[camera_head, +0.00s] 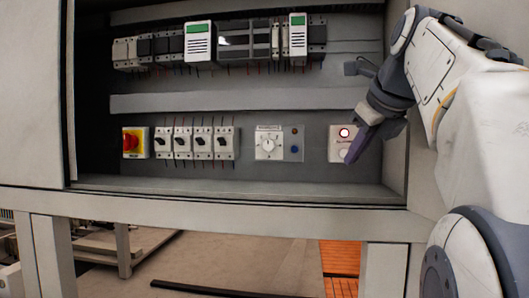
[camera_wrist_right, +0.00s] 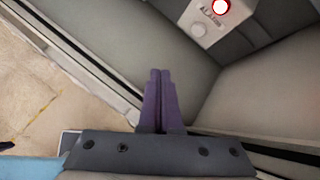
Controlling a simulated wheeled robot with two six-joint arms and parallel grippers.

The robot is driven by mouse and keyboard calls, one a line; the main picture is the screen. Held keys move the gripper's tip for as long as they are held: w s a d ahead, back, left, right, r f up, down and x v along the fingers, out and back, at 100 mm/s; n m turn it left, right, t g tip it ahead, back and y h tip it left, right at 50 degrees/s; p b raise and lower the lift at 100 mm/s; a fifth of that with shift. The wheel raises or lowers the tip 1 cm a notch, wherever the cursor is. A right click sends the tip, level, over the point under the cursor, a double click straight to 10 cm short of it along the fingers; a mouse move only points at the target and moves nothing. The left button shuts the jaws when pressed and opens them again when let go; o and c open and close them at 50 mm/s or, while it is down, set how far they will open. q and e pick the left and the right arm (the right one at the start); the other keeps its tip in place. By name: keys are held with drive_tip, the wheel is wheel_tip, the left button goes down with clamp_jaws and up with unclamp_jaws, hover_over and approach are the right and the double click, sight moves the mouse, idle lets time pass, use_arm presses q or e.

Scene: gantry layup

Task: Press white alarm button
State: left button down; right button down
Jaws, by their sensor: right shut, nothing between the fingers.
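My left gripper is out of view.
Left of the panel are a white dial unit (camera_head: 268,143), several breakers (camera_head: 198,143) and a red rotary switch (camera_head: 131,142) on yellow. A grey rail (camera_head: 230,102) crosses above. The cabinet's right wall (camera_head: 396,150) and bottom ledge (camera_head: 230,188) are close to my right arm.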

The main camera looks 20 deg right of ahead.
sight(340, 161)
drive_tip(key=w+d, duration=0.2)
drive_tip(key=w, duration=0.1)
drive_tip(key=w+d+p, duration=0.1)
drive_tip(key=w, duration=0.1)
drive_tip(key=shift+w+d, duration=0.4)
drive_tip(key=shift+w, duration=0.15)
drive_tip(key=shift+w, duration=0.1)
idle(1.6)
drive_tip(key=shift+w+d, duration=0.2)
drive_tip(key=shift+w, duration=0.05)
drive_tip(key=shift+w+d, duration=0.2)
drive_tip(key=shift+w, duration=0.15)
idle(0.6)
drive_tip(key=shift+s, duration=0.1)
drive_tip(key=shift+s+a+b, duration=0.3)
drive_tip(key=shift+s+a, duration=0.15)
drive_tip(key=shift+s, duration=0.15)
